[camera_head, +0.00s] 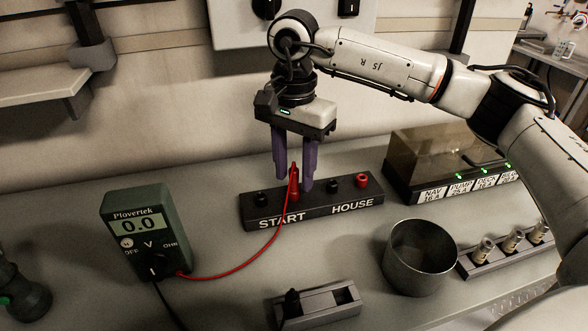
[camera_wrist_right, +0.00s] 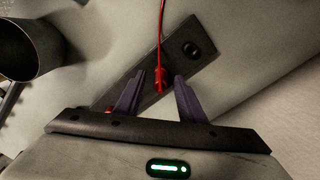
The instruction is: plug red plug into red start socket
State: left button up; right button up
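The red plug (camera_head: 294,182) stands upright on the START side of the dark socket block (camera_head: 312,205), where the red start socket lies; the plug hides that socket. Its red lead runs to the meter. My right gripper (camera_head: 293,186) points down over the block with its purple fingers apart, one on each side of the plug. In the right wrist view the plug (camera_wrist_right: 160,80) is between the fingertips (camera_wrist_right: 160,80), with gaps on both sides. How deep the plug sits cannot be told. My left gripper's fingers are not in view.
The green multimeter (camera_head: 138,233) reads 0.0 at left. The block also has a black START socket (camera_head: 262,198), a black HOUSE socket (camera_head: 333,183) and a red HOUSE socket (camera_head: 362,179). A metal cup (camera_head: 418,258) and a small grey holder (camera_head: 318,305) stand in front.

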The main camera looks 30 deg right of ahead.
notch_tip(320, 180, up, 10)
jog(key=shift+r, duration=0.1)
dwell(0.6)
